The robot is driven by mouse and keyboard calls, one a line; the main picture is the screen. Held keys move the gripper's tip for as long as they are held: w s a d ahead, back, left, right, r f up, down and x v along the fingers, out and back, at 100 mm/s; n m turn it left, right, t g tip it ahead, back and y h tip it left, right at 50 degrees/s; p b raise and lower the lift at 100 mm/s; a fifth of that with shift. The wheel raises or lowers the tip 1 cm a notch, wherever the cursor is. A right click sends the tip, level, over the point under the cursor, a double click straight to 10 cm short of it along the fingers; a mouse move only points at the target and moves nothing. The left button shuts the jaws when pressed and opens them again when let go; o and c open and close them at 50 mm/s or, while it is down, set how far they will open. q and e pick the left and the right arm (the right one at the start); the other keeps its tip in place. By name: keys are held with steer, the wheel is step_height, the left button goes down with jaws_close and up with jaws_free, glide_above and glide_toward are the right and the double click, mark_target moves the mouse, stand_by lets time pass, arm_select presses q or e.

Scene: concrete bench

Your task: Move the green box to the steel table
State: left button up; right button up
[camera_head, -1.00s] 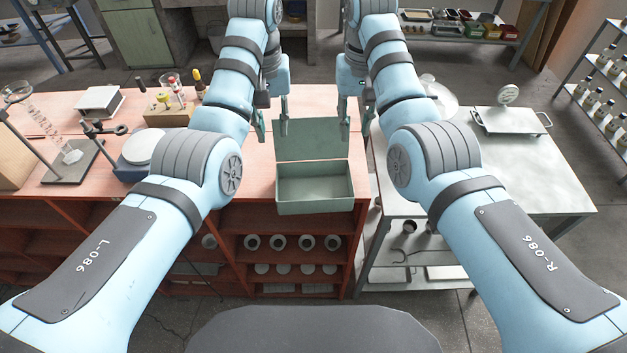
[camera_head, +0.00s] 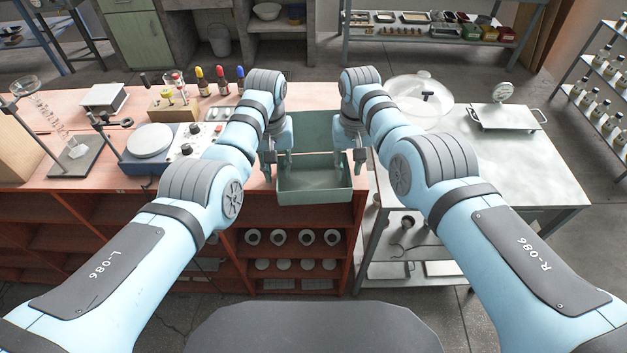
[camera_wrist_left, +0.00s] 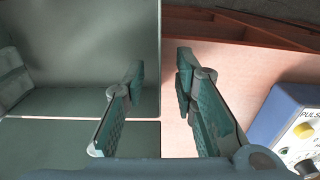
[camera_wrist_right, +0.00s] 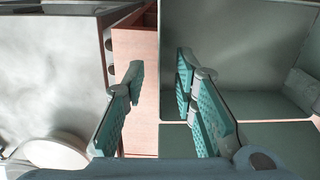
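The green box (camera_head: 315,191) stands at the right end of the reddish bench, near its front edge, with its lid (camera_head: 315,130) open behind it. My left gripper (camera_head: 277,168) is open at the box's left side. In the left wrist view its fingers (camera_wrist_left: 160,95) lie on either side of the box's side wall, apart from it. My right gripper (camera_head: 349,160) is open at the right side. In the right wrist view its fingers (camera_wrist_right: 160,95) likewise straddle that wall with gaps. The steel table (camera_head: 520,165) stands to the right of the bench.
A glass dome (camera_head: 420,100) and a scale with a dial (camera_head: 506,118) stand on the table's back part; its front is clear. Left of the box are a device with knobs (camera_head: 195,140), dropper bottles (camera_head: 221,80) and a round-plate instrument (camera_head: 150,142).

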arm_select(q)
steer(key=shift+w+f, duration=0.2)
steer(key=shift+f, duration=0.1)
arm_select(e)
steer(key=shift+w+f, duration=0.2)
steer(key=shift+f, duration=0.1)
arm_select(q)
steer(key=shift+c, duration=0.2)
arm_select(e)
steer(key=shift+c, duration=0.2)
arm_select(q)
steer(key=shift+s+r, duration=0.1)
jaws_close()
arm_select(e)
steer(key=shift+s+r, duration=0.1)
jaws_close()
